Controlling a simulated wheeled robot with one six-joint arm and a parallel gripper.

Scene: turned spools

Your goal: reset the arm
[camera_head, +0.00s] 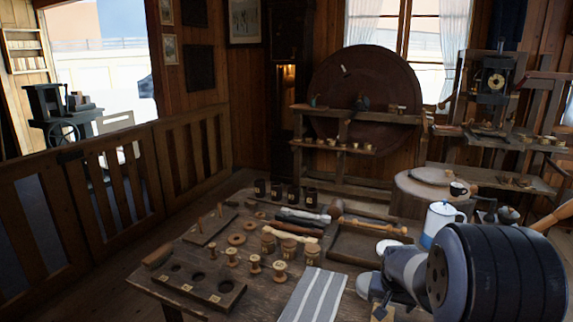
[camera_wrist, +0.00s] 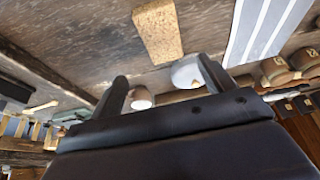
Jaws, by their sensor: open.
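My arm comes in at the lower right of the head view, over the front right part of the workbench (camera_head: 258,215). My gripper (camera_wrist: 163,70) shows in the wrist view with its two dark fingers spread apart and nothing held between them. In that view a cork-like block (camera_wrist: 155,30) lies on the wood beyond the fingers. A white round dish (camera_wrist: 187,72) appears close to one finger, and a small white cup-like thing (camera_wrist: 140,99) shows between the fingers, farther off. In the head view my wrist hides part of the bench.
A striped cloth (camera_head: 314,295) lies left of my wrist. Several wooden spools (camera_head: 280,271) stand near a board with holes (camera_head: 187,287). A wooden tray (camera_head: 345,245) and a white-and-blue jug (camera_head: 438,222) are behind my arm. Dark jars (camera_head: 276,190) stand at the bench's back.

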